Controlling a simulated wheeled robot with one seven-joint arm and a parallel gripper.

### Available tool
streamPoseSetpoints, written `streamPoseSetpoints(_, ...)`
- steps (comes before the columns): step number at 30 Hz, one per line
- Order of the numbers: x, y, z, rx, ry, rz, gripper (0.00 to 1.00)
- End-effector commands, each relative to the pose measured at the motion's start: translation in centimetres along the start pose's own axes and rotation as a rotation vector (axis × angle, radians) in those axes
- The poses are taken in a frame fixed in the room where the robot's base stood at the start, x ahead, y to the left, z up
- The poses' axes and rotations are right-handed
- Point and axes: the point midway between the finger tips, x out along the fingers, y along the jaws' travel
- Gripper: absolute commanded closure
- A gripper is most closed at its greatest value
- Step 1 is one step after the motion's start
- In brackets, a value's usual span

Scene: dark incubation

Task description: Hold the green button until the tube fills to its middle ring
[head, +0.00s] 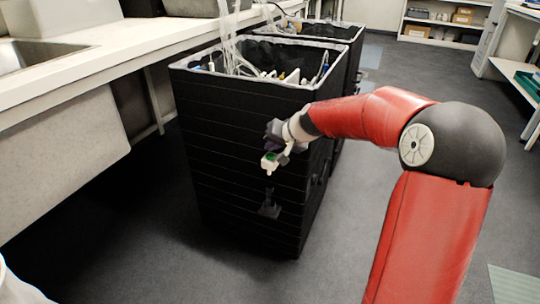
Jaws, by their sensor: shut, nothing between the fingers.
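My arm reaches in from the right, and my gripper (280,155) is at the front of a black ribbed bin, near its right corner. The fingers are small and partly hidden by the wrist; they look shut and empty. A small white piece with a green spot (269,158) shows right at the fingers. It may be the green button, but I cannot tell whether the fingers touch it. A dark fitting (269,207) is on the bin's face below. No tube with rings or fill level can be made out.
The black bin (225,180) holds clear tubing and cables, with a second bin (335,32) behind it. A pale counter with a sink (60,65) runs along the left. Shelves (440,25) stand at the back right. The grey floor (430,85) between is clear.

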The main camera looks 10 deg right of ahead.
Motion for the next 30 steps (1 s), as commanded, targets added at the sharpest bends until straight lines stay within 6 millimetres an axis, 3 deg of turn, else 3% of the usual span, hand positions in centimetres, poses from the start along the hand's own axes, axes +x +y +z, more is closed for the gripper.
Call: streamPoseSetpoints(30, 0.56, 0.4, 0.42, 0.0, 0.0, 0.0, 1.0)
